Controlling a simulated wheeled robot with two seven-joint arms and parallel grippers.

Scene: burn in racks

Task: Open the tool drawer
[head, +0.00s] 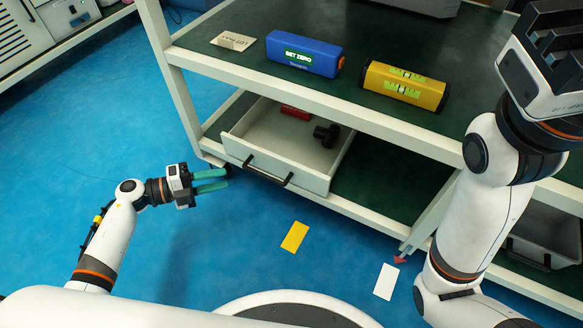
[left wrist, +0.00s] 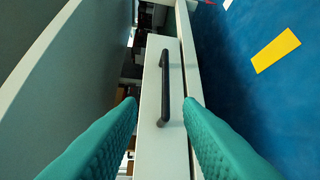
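The tool drawer (head: 310,184) hangs under the cart's top shelf and is pulled out, its inside open to view. It holds a red item (head: 295,112) and a black item (head: 326,134). Its black bar handle (head: 267,172) is on the front. My left gripper (head: 226,179) is open with teal fingers apart, just left of the handle and not touching it in the head view. In the left wrist view, the handle (left wrist: 164,88) lies ahead, between the fingers' lines, with nothing gripped. My right gripper (head: 548,60) is at the upper right; its fingers are unclear.
A blue SET ZERO case (head: 303,56), a yellow level-like tool (head: 404,86) and a tan card (head: 233,41) lie on the cart top (head: 340,85). Yellow (head: 295,237) and white (head: 386,282) floor markers lie on open blue floor. A grey bin (head: 545,235) is at lower right.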

